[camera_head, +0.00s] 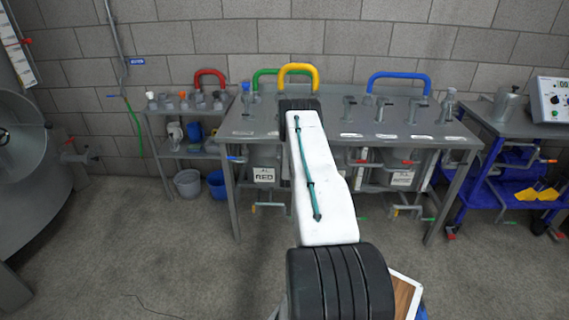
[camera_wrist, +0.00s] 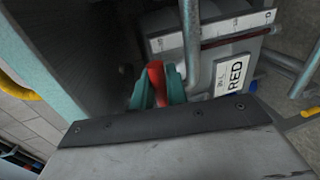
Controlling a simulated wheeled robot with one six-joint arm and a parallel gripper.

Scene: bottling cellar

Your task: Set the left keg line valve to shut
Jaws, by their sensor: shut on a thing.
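My gripper's teal fingers (camera_wrist: 157,88) show in the wrist view, closed on a red lever handle (camera_wrist: 155,72), one finger on each side. The handle sits beside a grey vertical pipe (camera_wrist: 191,45), near the grey box with the RED sign (camera_wrist: 232,73). This appears to be the left keg line valve; its body and exact lever angle are mostly hidden. In the head view my arm covers the gripper and the held handle. The RED sign (camera_head: 264,175) shows there under the left part of the bench.
The steel bench (camera_head: 330,128) carries several taps along its top. A blue lever (camera_head: 237,159) is at its left and a red lever (camera_head: 362,162) right of my arm. A blue cart (camera_head: 490,165) stands at the right. Two buckets (camera_head: 187,183) stand at the left.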

